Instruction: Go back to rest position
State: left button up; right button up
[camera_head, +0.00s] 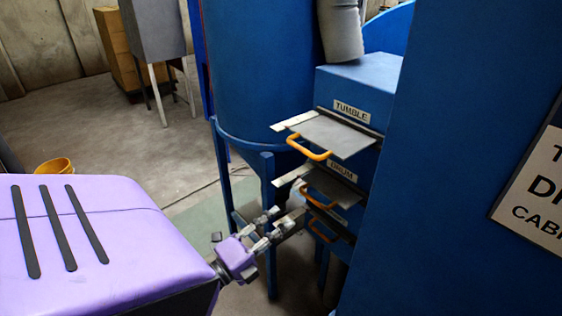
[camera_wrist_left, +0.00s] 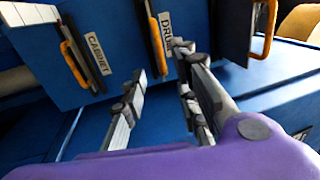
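My left gripper (camera_head: 286,219) is low in the middle of the head view, in front of the blue machine. Its grey fingers are spread apart with nothing between them, which the left wrist view (camera_wrist_left: 160,66) also shows. The purple arm is mine. Just beyond the fingers are the machine's stacked grey flaps with orange handles: the TUMBLE flap (camera_head: 335,133), the DRUM flap (camera_head: 335,188) and a lower handle (camera_head: 322,233). The TUMBLE and DRUM flaps stick out. I cannot tell whether the fingers touch anything. My right gripper is not in view.
A large blue drum (camera_head: 258,75) on legs stands behind the flaps. A blue cabinet (camera_head: 440,200) fills the right side. A yellow bucket (camera_head: 55,166) is at the left. Open concrete floor (camera_head: 120,140) lies at the back left.

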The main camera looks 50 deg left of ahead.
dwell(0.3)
pick_arm(q)
jog(key=s+d+f+n+g+y+p, duration=0.25)
jog(key=f+n+g, duration=0.25)
jog(key=f+n, duration=0.6)
jog(key=s+d+f+n+g+p, duration=0.1)
jog(key=s+d+f+n+g, duration=0.2)
jog(key=s+d, duration=0.5)
jog(key=s+d+f+n+g+h+p, duration=0.1)
jog(key=s+d+f+n+g+p, duration=0.1)
jog(key=s+d, duration=0.6)
jog(key=s+f+n+g, duration=0.1)
jog(key=s+f+n, duration=0.1)
jog(key=s+f, duration=0.1)
jog(key=shift+s+d+g, duration=0.2)
jog(key=shift+d+g, duration=0.05)
jog(key=shift+g, duration=0.05)
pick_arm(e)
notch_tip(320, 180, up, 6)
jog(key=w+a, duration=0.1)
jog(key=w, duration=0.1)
pick_arm(q)
jog(key=shift+h, duration=0.25)
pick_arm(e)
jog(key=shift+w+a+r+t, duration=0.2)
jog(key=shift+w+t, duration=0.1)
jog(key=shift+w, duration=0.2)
pick_arm(q)
jog(key=shift+a, duration=0.1)
